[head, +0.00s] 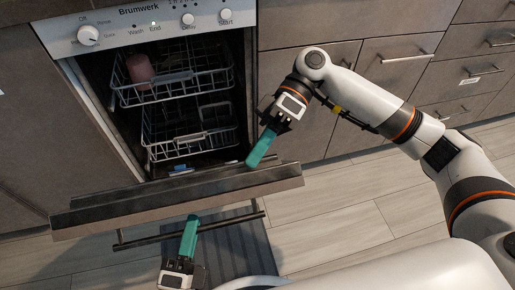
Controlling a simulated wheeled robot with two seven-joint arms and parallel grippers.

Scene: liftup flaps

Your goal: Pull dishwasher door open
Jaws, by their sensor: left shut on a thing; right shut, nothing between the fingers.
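The dishwasher door (100,217) is partly open, tilted down and out toward me, with its top edge running across the view. Its bar handle (145,239) shows just in front of that edge. My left gripper (190,222) is at the bottom of the view, its teal fingers shut on the handle. My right gripper (253,160) comes in from the right and is shut and empty. Its teal fingertips are at the inner side of the door, near the right end; I cannot tell whether they touch it. The lower part of the door is hidden.
Inside the dishwasher are an upper rack (180,85) with a pinkish cup (140,70) and a lower rack (190,140). The control panel (150,24) is above. Drawers and cabinets (400,85) stand to the right. Bare tiled floor (340,215) lies right of the door.

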